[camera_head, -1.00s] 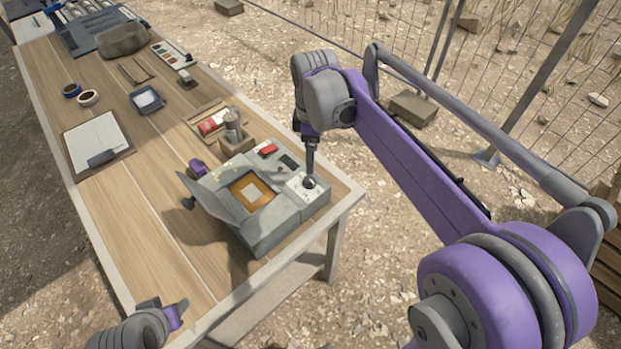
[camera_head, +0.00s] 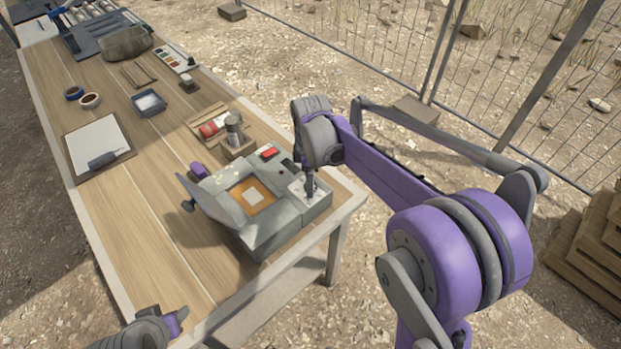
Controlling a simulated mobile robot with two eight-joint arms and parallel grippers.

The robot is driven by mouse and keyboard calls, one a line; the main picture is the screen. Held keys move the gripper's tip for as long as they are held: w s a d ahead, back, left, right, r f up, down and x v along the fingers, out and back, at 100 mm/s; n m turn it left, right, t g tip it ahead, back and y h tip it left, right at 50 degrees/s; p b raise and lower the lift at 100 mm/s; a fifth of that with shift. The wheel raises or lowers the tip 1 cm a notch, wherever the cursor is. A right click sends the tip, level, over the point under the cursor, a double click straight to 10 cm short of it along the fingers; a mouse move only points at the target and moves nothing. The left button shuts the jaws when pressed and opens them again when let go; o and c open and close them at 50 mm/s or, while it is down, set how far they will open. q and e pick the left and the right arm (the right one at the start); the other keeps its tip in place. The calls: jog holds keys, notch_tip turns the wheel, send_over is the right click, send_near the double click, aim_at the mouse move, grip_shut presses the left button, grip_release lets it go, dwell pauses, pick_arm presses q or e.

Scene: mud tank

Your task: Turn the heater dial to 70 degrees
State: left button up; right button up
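The heater (camera_head: 262,238) is a grey box near the table's right front end. Its lid stands open to the left, and an orange-lined well (camera_head: 252,196) with a pale piece inside shows in its top. A light dial plate (camera_head: 298,189) lies on its right part. My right gripper (camera_head: 310,193) points down at that plate, and its tip hides the dial. I cannot read the dial's setting or see whether the fingers are closed on it. My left gripper (camera_head: 178,318) is at the bottom left by the table's front edge, away from the heater; its fingers are barely visible.
Behind the heater are a wooden holder with a grey cylinder (camera_head: 235,130) and a red can (camera_head: 212,126). A clipboard (camera_head: 98,147), tape rolls (camera_head: 90,101) and a small tray (camera_head: 149,103) lie farther left. The table's middle is clear. A wire fence (camera_head: 470,95) stands behind.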

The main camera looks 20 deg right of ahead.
grip_shut()
dwell(0.4)
pick_arm(q)
jog(key=shift+f, duration=0.1)
pick_arm(e)
jog(key=m+b, duration=0.1)
jog(key=m, duration=0.4)
jog(key=shift+m, duration=0.3)
pick_arm(q)
jog(key=shift+s+f, duration=0.3)
jog(key=shift+f, duration=0.55)
pick_arm(e)
jog(key=m, duration=0.6)
pick_arm(q)
jog(key=shift+s+f+b, duration=0.1)
jog(key=shift+f+b, duration=0.2)
jog(key=shift+b, duration=0.15)
pick_arm(e)
jog(key=m, duration=0.6)
jog(key=shift+m, duration=0.4)
pick_arm(q)
jog(key=shift+f, duration=0.15)
pick_arm(e)
jog(key=m, duration=0.5)
jog(key=shift+m, duration=0.3)
